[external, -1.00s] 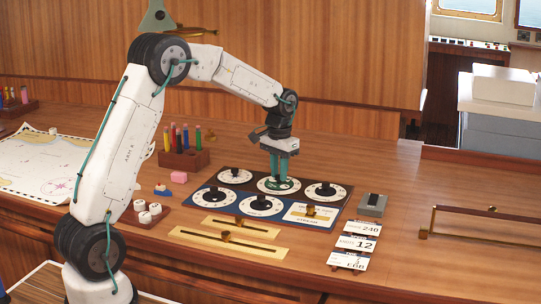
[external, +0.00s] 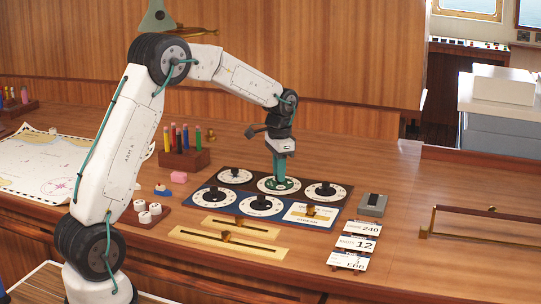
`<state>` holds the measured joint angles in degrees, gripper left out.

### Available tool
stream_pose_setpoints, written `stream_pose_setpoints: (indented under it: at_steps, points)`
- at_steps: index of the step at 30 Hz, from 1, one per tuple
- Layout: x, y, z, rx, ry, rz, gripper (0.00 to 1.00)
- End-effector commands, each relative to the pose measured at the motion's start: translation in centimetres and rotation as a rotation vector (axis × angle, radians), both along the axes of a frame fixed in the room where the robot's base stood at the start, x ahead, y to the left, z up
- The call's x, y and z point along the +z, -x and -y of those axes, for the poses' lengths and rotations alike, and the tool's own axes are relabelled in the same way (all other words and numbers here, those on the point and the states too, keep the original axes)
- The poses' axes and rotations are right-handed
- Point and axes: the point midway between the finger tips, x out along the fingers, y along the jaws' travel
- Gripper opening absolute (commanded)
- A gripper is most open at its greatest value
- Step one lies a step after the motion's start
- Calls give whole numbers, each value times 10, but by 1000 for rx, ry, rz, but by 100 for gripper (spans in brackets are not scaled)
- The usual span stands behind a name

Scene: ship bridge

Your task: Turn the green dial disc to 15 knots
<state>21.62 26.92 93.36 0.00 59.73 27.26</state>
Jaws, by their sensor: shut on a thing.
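The green dial disc (external: 289,186) sits in the middle of a white dial ring in the back row of the dark panel. My gripper (external: 279,176) points straight down and is shut on the green dial disc, at the panel's surface. The fingers hide much of the disc, and the ring's numbers are too small to read, so I cannot tell its setting.
Dials with black knobs stand close by: one to the left (external: 235,175), one to the right (external: 325,190). Brass sliders (external: 228,237) lie in front. Cards (external: 357,237) and a grey box (external: 372,204) are at the right. A pencil block (external: 184,160) stands at the back left.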

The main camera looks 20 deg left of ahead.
Motion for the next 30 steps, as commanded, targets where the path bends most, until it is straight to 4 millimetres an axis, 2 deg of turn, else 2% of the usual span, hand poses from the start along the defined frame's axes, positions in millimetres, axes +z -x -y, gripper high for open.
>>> stream_pose_setpoints:
  at_steps: [7, 8, 9, 10, 20, 30]
  points:
    - [0, 0, 0, 1, 1, 1, 0]
    - [0, 0, 0, 1, 1, 1, 27]
    - [0, 0, 0, 1, 1, 1, 38]
    - [0, 0, 0, 1, 1, 1, 43]
    - [4, 0, 0, 2, 1, 1, 43]
    - [57, -1, 0, 1, 1, 3, 43]
